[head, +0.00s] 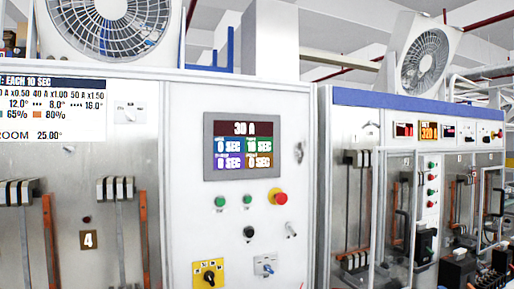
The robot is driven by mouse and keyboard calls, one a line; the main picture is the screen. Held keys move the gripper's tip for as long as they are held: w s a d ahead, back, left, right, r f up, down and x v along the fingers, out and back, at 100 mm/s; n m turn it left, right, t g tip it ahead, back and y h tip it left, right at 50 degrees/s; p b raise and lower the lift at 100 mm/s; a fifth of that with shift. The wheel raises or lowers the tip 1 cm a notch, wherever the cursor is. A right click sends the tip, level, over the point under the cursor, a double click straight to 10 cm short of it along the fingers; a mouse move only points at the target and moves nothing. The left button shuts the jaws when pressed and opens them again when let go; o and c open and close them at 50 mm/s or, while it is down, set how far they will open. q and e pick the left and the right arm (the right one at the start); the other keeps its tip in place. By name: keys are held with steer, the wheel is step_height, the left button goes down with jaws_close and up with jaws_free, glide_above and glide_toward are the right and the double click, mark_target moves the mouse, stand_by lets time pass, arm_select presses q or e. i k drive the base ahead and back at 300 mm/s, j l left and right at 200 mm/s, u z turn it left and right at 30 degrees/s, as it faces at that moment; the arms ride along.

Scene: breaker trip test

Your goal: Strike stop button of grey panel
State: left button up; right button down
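The grey panel (188,170) fills the left and middle of the head view. A red mushroom-head button (280,197) on a yellow backing is on its front, below the right part of a lit display (242,147) that reads 30 A. Two small green buttons (220,201) sit to the left of the red one, and a black knob (249,232) is below them. No label naming the stop button is readable. Neither of my grippers is in view, and nothing covers the red button.
Below are a yellow rotary switch (208,273) and a metal toggle plate (265,265). A second cabinet (352,118) with a blue top edge stands at the right. Fans (107,27) sit on top.

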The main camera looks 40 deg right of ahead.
mark_target(281, 198)
steer(key=z, duration=1.25)
